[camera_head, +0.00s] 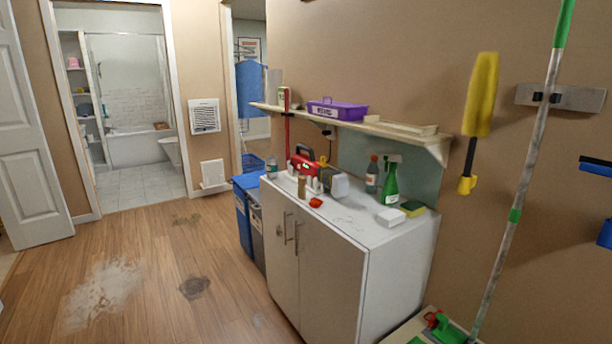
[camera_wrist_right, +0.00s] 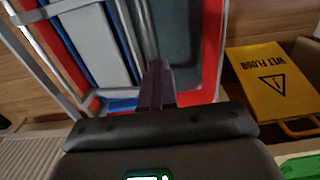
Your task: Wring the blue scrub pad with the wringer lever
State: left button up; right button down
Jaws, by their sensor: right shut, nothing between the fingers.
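I cannot make out a blue scrub pad or a wringer lever for certain in either view. My right gripper (camera_wrist_right: 158,72) shows in the right wrist view, with its dark fingers together and nothing held. Beyond its fingertips is a red-edged frame (camera_wrist_right: 213,45) with grey panels, blue strips and metal bars; I cannot tell whether the fingers touch it. Neither gripper shows in the head view, and my left gripper is in no view.
In the right wrist view, a yellow wet floor sign (camera_wrist_right: 272,80) lies at the right. In the head view, a white cabinet (camera_head: 325,270) holds bottles, a green spray bottle (camera_head: 390,185) and a sponge (camera_head: 412,208). A long mop pole (camera_head: 525,175) leans at right; wooden floor is open at left.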

pick_arm(q)
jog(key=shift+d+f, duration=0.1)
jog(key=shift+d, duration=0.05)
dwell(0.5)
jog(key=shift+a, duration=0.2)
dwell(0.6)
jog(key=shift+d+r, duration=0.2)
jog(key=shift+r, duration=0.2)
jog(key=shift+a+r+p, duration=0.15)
jog(key=shift+p, duration=0.3)
dwell(0.5)
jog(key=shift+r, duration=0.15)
dwell(0.6)
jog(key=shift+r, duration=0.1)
dwell(0.6)
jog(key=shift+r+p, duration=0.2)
jog(key=shift+p, duration=0.2)
